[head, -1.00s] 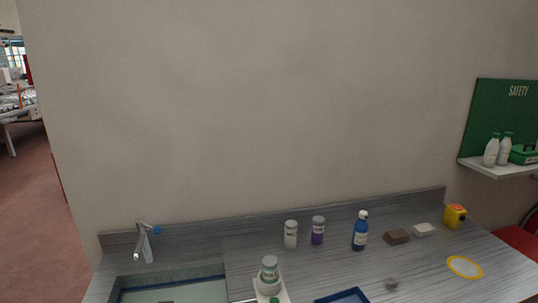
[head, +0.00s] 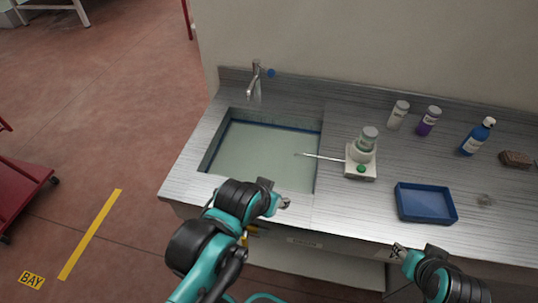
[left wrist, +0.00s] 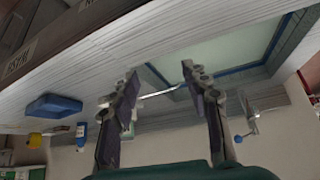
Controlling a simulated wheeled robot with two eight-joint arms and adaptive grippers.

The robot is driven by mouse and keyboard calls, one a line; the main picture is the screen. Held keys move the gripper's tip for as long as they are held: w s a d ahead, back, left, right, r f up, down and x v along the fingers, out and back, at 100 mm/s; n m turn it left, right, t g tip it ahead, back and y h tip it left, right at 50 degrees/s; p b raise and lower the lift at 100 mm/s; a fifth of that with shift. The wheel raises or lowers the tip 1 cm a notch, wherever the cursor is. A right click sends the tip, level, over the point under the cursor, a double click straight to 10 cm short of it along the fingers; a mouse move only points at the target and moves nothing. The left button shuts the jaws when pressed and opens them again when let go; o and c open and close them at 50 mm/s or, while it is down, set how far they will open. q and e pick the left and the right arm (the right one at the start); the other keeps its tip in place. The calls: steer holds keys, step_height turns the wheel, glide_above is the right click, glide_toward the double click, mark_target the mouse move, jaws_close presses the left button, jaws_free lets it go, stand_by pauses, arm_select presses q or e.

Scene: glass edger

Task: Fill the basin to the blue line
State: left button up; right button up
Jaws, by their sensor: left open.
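The basin (head: 212,150) is sunk in the counter and holds pale green water (head: 262,155). A blue line (head: 275,125) runs along its inner wall, visible just above the water at the back; the near wall is hidden. The faucet (head: 254,78) with a blue knob (head: 271,73) stands behind the basin. A pale streak, apparently water, hangs under its spout. My left gripper (head: 281,198) is at the basin's front edge, open and empty; the left wrist view shows its parted fingers (left wrist: 162,90). My right gripper (head: 398,252) is by the counter's front edge, its jaws too small to judge.
A white stirrer-like device (head: 361,170) with a jar stands right of the basin, its thin rod reaching over the water. A blue tray (head: 425,203) lies farther right. Several bottles, including a blue one (head: 477,137), stand at the back. Counter left of the basin is clear.

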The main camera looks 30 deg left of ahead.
arm_select(q)
steer(key=shift+w, duration=0.1)
steer(key=m+t+y+p, duration=0.5)
steer(key=m+y, duration=0.8)
steer(key=m, duration=1.1)
glide_toward(273, 75)
steer(key=x, duration=0.4)
steer(key=b+x, duration=0.1)
steer(key=x, duration=0.6)
steer(key=shift+w+a, duration=0.15)
steer(key=shift+a, duration=0.15)
jaws_close()
